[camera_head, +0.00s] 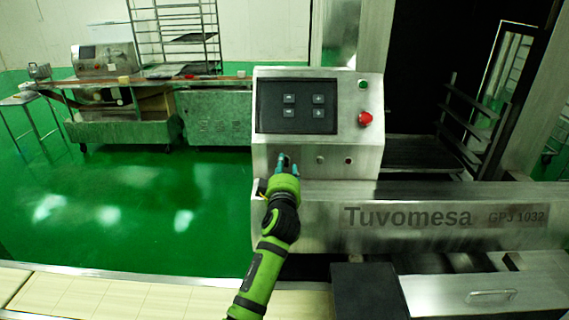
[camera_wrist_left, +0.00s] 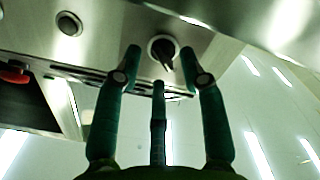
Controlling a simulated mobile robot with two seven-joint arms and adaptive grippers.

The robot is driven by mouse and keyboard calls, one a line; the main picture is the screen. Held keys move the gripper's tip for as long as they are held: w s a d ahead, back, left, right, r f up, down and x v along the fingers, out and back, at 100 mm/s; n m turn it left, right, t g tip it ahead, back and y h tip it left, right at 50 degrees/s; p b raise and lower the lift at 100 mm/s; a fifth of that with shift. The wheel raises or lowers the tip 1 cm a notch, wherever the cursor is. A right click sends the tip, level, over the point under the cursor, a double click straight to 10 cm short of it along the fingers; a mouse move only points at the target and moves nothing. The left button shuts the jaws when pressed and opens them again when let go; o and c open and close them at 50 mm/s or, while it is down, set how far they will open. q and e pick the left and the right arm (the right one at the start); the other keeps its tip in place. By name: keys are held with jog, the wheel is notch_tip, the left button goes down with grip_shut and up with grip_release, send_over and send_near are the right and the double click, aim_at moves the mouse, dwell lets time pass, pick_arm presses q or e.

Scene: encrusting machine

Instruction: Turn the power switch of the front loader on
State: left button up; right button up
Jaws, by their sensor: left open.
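The front loader's control box (camera_head: 345,150) has a dark screen (camera_head: 297,106) and a row of small round controls below it. The power switch looks like the black rotary knob (camera_wrist_left: 163,47) in a light ring, seen in the left wrist view. My left gripper (camera_head: 284,163) is at the lower left of the box, in front of the leftmost control, and largely hides it in the head view. In the left wrist view its fingers (camera_wrist_left: 163,68) are open, with the knob between the two outer tips. Contact cannot be told. My right gripper is not in view.
A green button (camera_head: 363,84) and a red button (camera_head: 365,119) are on the box's right side. Two round controls (camera_head: 320,160) (camera_head: 348,160) sit right of the gripper. The "Tuvomesa" panel (camera_head: 440,216) runs below. Green floor (camera_head: 150,215) is clear at left.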

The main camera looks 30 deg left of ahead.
pick_arm(q)
jog(key=shift+w+a, duration=0.35)
jog(key=shift+w, duration=0.2)
grip_shut()
